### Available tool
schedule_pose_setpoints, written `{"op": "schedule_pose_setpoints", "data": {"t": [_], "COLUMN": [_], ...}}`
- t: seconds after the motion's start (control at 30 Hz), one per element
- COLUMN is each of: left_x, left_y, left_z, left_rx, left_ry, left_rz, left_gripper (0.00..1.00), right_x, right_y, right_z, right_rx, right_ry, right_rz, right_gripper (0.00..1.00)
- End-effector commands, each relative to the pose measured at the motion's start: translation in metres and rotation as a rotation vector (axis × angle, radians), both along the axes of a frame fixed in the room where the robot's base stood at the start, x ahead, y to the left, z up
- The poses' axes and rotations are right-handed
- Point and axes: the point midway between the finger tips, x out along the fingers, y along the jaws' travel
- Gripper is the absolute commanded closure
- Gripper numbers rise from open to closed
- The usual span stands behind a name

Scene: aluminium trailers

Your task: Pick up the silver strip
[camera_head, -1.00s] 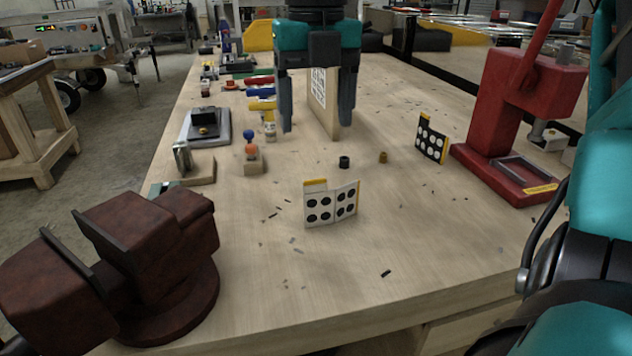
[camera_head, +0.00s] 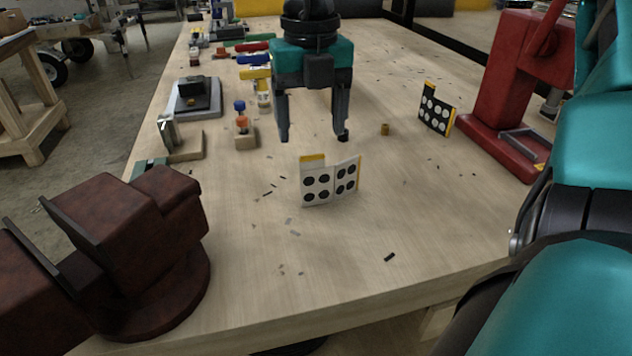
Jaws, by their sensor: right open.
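I cannot make out a clear silver strip. Small grey strips (camera_head: 294,233) lie flat on the wooden workbench, in front of the white card with black dots (camera_head: 317,188). Several darker slivers lie around them, one black piece (camera_head: 389,257) farther right. My right gripper (camera_head: 313,138) points down over the bench behind the card, its two dark fingers wide apart with nothing seen between them. Its right fingertip is at or in front of a small black cap; I cannot tell if they touch. My left gripper is not in view.
A brown rusty vise (camera_head: 150,250) fills the front left. A red press (camera_head: 500,100) and a black dotted card (camera_head: 436,110) stand at the right. A metal piece on a wooden block (camera_head: 184,148), a small orange-and-blue tool (camera_head: 242,120) and other tools line the left side.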

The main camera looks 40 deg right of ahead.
Motion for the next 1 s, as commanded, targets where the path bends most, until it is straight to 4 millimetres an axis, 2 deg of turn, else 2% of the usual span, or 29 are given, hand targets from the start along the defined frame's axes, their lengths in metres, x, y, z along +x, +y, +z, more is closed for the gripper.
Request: {"op": "schedule_pose_setpoints", "data": {"t": [0.2,0.3,0.6,1.0], "left_x": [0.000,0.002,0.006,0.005], "left_y": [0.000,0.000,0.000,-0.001], "left_z": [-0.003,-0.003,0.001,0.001], "left_rx": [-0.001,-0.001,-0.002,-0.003], "left_ry": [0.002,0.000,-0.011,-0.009], "left_rz": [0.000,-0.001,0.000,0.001], "left_gripper": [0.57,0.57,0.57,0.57], "right_x": [-0.004,-0.003,-0.003,-0.003], "right_y": [0.002,0.002,0.002,0.002], "right_z": [-0.034,-0.045,-0.049,-0.049], "right_rx": [0.002,0.001,0.000,0.000], "right_ry": [0.006,0.003,0.001,0.001], "right_rz": [0.001,0.000,0.000,0.000], "right_gripper": [0.28,0.28,0.28,0.65]}}
